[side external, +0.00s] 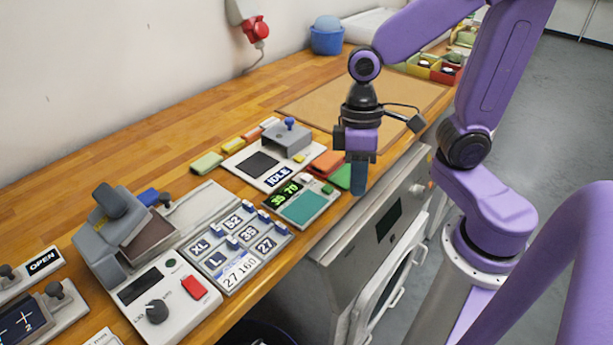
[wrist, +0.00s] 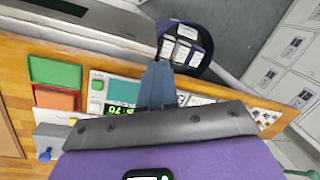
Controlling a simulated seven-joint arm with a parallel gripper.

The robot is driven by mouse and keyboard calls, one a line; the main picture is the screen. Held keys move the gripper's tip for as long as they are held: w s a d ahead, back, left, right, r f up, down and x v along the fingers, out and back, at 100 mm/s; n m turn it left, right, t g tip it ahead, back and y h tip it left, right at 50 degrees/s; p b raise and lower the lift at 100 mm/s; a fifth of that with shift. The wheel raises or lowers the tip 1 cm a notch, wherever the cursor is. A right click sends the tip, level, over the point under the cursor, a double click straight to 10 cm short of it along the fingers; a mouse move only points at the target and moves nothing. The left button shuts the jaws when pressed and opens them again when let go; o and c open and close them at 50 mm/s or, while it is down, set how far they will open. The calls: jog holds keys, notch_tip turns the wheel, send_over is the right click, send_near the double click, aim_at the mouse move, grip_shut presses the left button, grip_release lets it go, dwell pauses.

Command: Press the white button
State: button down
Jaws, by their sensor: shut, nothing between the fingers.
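A small white button (side external: 306,178) shows in the side view on the back right part of a flat control panel with a green number display (side external: 287,194) and a teal pad (side external: 304,209). A green button (side external: 327,189) sits on the same panel, nearer the bench's front edge. My gripper (side external: 358,192) is shut and empty, pointing down, to the right of the panel and near the bench edge.
Orange and green folded items (side external: 328,162) lie beside the panel. A grey unit marked IDLE (side external: 278,178) stands behind it, with a blue knob on top. A size keypad (side external: 236,240) is to the left. Below the bench edge is a metal machine (side external: 385,222).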

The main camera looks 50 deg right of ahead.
jog(key=w+a+m+y, duration=0.2)
jog(key=w+m+y, duration=0.1)
jog(key=w+m, duration=0.45)
jog(key=m+t+y, duration=0.2)
jog(key=m+t, duration=0.6)
jog(key=m, duration=1)
send_over(311, 177)
jog(key=shift+f+n, duration=0.25)
jog(key=shift+f, duration=0.2)
jog(key=shift+f, duration=4.45)
jog(key=shift+f, duration=0.1)
